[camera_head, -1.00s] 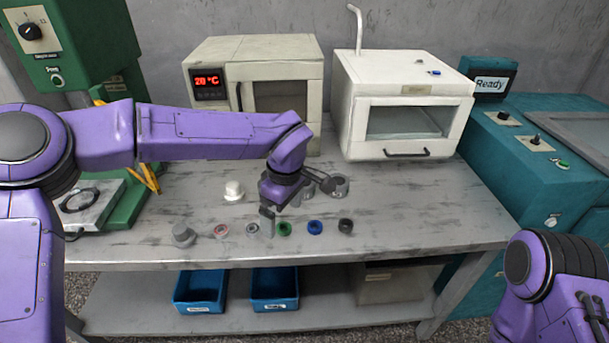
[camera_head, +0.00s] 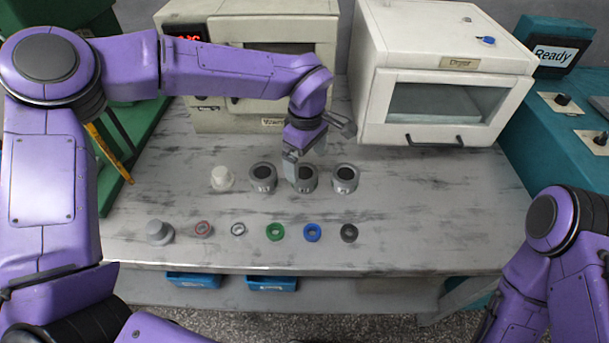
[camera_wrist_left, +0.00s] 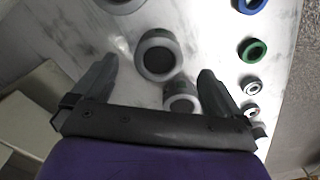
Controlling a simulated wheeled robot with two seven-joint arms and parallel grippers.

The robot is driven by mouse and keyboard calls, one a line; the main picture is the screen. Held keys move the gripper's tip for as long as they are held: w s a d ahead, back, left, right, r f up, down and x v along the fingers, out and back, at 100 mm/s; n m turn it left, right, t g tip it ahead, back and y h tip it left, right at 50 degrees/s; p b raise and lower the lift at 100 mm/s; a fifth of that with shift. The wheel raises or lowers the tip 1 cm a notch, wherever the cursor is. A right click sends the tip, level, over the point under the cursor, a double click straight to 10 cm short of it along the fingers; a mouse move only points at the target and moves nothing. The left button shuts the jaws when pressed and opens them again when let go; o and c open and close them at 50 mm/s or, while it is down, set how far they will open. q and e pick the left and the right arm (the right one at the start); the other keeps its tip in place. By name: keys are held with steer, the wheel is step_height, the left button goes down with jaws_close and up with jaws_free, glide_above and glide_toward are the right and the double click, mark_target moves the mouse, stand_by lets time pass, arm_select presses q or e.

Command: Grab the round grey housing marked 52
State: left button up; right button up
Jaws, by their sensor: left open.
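Three round grey housings with dark centres stand in a row on the bench in the head view: left (camera_head: 263,177), middle (camera_head: 306,179) and right (camera_head: 344,178). Each has a small front mark, too small to read surely. My left gripper (camera_head: 318,146) is open and empty above the row, its near finger in front of part of the middle housing. In the left wrist view, the middle housing (camera_wrist_left: 157,57) lies ahead between the open fingers (camera_wrist_left: 155,80). The left housing (camera_wrist_left: 181,98) is closer to the palm, partly hidden, and the right housing (camera_wrist_left: 120,3) is cut by the top edge.
A white cap-like part (camera_head: 221,178) stands left of the housings. In front lie a grey stepped part (camera_head: 160,231) and several rings, including green (camera_head: 275,232) and blue (camera_head: 312,233). A beige oven and a white dryer (camera_head: 440,75) stand close behind. My right arm is at lower right.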

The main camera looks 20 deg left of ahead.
mark_target(306, 173)
arm_select(q)
step_height(306, 173, down, 5)
steer(key=shift+w+a+r, duration=0.1)
steer(key=shift+w+a, duration=0.05)
steer(key=shift+f, duration=0.4)
steer(key=c, duration=1.3)
